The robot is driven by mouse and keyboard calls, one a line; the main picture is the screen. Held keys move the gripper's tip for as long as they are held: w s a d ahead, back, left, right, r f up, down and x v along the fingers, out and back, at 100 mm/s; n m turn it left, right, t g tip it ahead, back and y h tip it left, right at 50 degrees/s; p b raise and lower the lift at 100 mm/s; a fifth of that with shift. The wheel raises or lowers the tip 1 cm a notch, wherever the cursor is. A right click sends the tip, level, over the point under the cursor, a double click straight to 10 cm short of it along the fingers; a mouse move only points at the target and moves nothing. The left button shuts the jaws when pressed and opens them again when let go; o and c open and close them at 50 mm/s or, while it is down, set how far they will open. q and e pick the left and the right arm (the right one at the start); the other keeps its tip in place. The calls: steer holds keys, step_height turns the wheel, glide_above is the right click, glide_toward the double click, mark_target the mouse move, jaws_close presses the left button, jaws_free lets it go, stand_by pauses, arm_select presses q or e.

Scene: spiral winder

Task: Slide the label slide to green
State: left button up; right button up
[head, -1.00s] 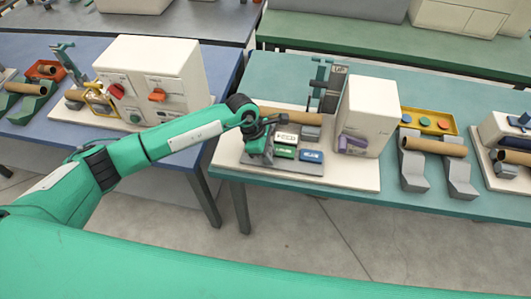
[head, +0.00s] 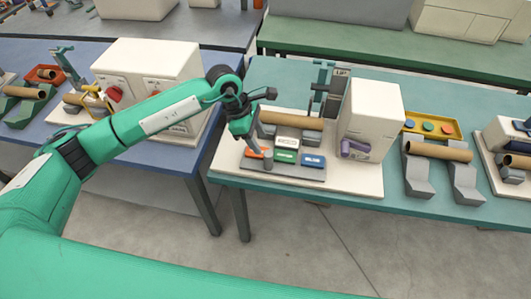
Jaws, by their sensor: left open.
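The label panel (head: 284,172) is a grey plate on the cream base of the winder, on the teal table. It bears an orange label (head: 256,153), a green label (head: 285,156) and a blue label (head: 313,160) in a row. A white label plate (head: 287,143) sits behind the green one. A small grey upright knob (head: 267,159) stands between orange and green; I cannot tell for certain whether it is the label slide. My left gripper (head: 256,114) is open and empty, above and behind the orange label. My right gripper is not in view.
Behind the panel a brown tube (head: 290,122) lies on grey supports beside an upright post with an "UP" sign (head: 340,75). A cream housing (head: 371,115) with a purple handle (head: 354,148) stands to the right. Another tube (head: 438,151) rests on grey cradles further right.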

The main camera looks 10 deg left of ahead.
arm_select(q)
steer(key=shift+b+v, duration=0.4)
steer(key=shift+v, duration=1.85)
